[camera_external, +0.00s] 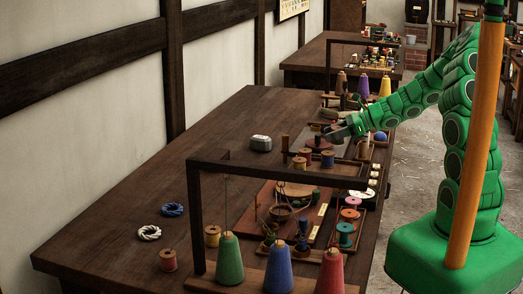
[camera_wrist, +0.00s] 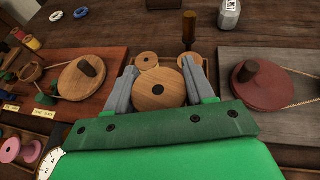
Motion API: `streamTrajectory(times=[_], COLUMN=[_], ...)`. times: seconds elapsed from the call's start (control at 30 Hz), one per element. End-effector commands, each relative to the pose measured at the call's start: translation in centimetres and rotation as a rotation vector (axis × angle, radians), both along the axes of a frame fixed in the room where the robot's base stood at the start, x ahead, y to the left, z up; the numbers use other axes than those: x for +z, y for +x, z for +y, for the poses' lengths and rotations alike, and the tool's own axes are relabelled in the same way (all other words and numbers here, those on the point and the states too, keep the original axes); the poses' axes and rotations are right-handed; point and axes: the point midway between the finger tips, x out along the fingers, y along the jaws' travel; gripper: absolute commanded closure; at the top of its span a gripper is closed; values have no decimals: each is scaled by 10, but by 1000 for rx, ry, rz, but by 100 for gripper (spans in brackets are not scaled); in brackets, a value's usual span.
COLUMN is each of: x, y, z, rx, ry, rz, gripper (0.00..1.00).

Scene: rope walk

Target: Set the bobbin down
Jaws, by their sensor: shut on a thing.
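In the external view, my gripper (camera_external: 340,132) is over the right side of the dark table (camera_external: 120,190), near a dark red disc; I cannot clearly make out the held bobbin there.
Two smaller wooden spools (camera_wrist: 146,60) (camera_wrist: 189,61) stand just beyond the held bobbin, with a dark peg (camera_wrist: 189,28) behind. A wooden disc (camera_wrist: 83,80) lies left, a dark red disc (camera_wrist: 262,85) right. A dark frame (camera_external: 280,174) stands nearer the external camera. The table's left part is mostly clear.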

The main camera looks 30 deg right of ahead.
Motion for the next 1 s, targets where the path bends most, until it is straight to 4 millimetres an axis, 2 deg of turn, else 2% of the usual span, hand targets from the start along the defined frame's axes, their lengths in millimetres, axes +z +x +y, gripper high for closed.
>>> streamTrajectory(times=[0.03,0.47,1.0], x=[0,3,7], y=[2,13,6], z=[13,106,227], rx=[17,122,251], ry=[-1,-4,-11], rz=[-1,-5,-11], gripper=[77,77,77])
